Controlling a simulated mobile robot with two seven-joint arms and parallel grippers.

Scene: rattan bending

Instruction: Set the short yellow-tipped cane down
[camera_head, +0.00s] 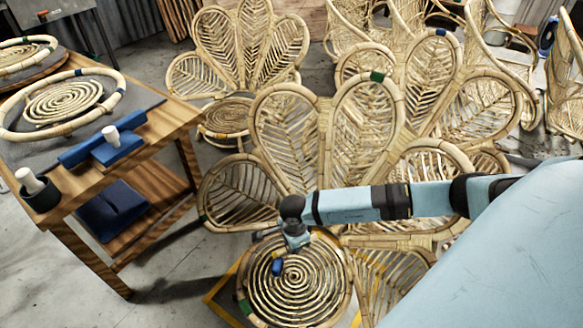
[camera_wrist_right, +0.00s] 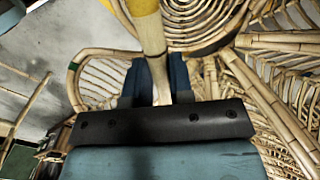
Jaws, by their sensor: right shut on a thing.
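The short yellow-tipped cane (camera_wrist_right: 152,38) shows in the right wrist view, pale with a yellow band at the top edge of the picture. My right gripper (camera_wrist_right: 158,80) is shut on it, with a blue finger on either side. In the head view my right gripper (camera_head: 284,262) hangs over the round spiral seat (camera_head: 318,287) of a rattan chair. I cannot make out the cane in the head view, nor tell whether it touches the seat. My left gripper is not in view.
Fan-shaped rattan chair backs (camera_head: 368,125) stand close behind my right gripper, with more chairs beyond. A wooden workbench (camera_head: 165,125) at the left carries round rattan frames (camera_head: 62,98) and blue blocks (camera_head: 118,147). Grey floor (camera_head: 160,255) is open between bench and chair.

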